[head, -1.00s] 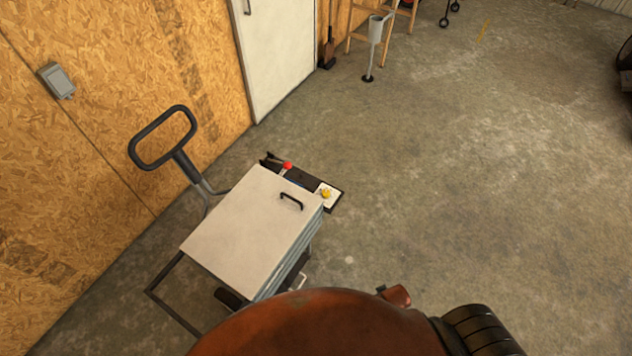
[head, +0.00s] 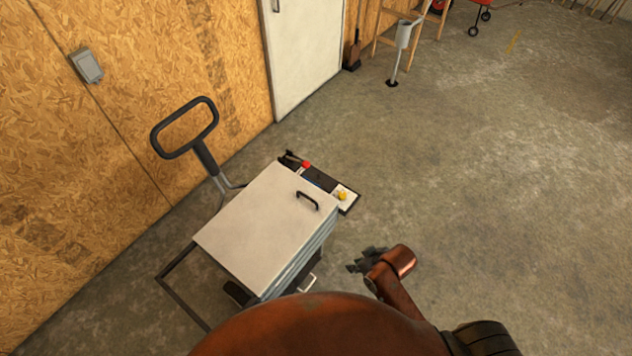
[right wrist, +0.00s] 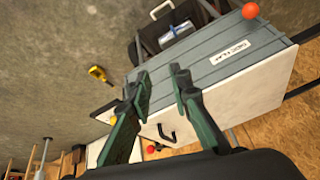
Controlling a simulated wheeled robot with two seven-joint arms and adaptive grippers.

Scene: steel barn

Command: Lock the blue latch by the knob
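No blue latch can be made out for certain. In the head view, a dark board (head: 325,182) behind the white-lidded box carries a red knob (head: 306,165) and a yellow knob (head: 342,196). A small red piece by the board also shows in the right wrist view (right wrist: 151,149). That view also shows a larger red-orange ball knob (right wrist: 250,10) by the grey box side. My right gripper (head: 360,262) is right of the box; its green fingers (right wrist: 160,78) are apart and empty, in front of the box in its wrist view. My left gripper is not in view.
The box's white lid (head: 260,220) has a black handle (head: 307,200). A cart push handle (head: 184,128) rises at left, near the board wall (head: 60,150). A blue-grey item (right wrist: 178,34) lies by a dark frame. The concrete floor at right (head: 500,200) is clear.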

